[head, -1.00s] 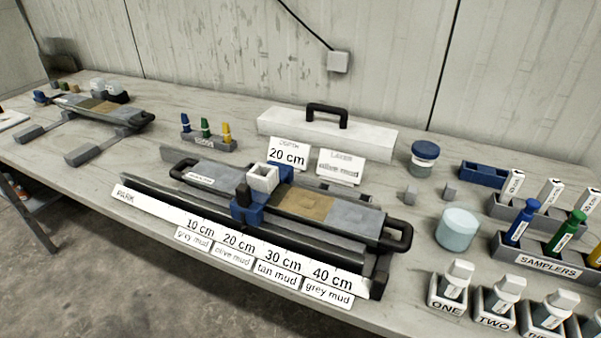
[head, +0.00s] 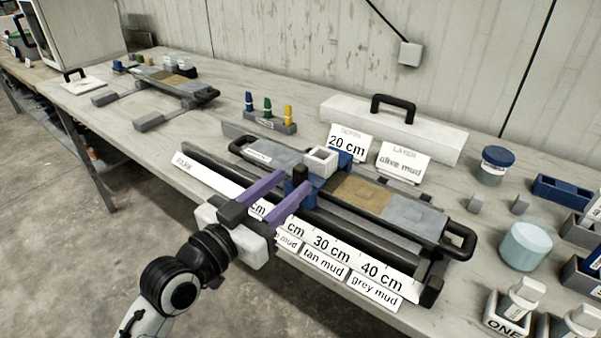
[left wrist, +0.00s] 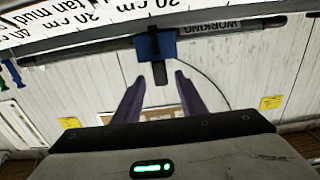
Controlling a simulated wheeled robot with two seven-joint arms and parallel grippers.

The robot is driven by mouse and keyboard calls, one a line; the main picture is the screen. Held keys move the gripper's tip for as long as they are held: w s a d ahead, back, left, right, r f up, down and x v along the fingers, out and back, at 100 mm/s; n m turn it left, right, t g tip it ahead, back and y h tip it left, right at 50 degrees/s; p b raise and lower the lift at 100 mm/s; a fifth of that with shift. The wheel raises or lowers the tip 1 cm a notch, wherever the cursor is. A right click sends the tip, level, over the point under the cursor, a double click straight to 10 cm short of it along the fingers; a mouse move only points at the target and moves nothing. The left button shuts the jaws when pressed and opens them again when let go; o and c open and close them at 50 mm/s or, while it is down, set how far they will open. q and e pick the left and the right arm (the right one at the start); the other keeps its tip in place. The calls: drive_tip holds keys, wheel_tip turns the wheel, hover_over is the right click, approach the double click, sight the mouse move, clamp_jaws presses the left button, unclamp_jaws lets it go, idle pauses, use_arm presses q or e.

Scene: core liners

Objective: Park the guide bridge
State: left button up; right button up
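The guide bridge (head: 301,189) is a blue block with a white square ring (head: 320,161) on top and a black upright handle at its front. It straddles the core liner tray (head: 276,153) near mid-rail, well right of the PARK label (head: 186,163). In the left wrist view the blue bridge (left wrist: 155,45) and its black handle (left wrist: 159,73) are just ahead of the fingers. My left gripper (head: 297,180) has purple fingers, open, with the tips either side of the handle; it also shows in the left wrist view (left wrist: 160,78). Contact is not visible. My right gripper is out of view.
Depth labels (head: 332,247) line the front rail, partly hidden by my gripper. Cards reading 20 cm (head: 347,148) and olive mud (head: 403,163) stand behind the tray. A white box with a black handle (head: 395,130) is at the back. A pale cylinder (head: 525,246) stands right.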

sight(296, 178)
use_arm(q)
drive_tip(key=shift+x, duration=2.35)
drive_tip(key=shift+c, duration=0.3)
drive_tip(key=shift+a, duration=0.1)
clamp_jaws()
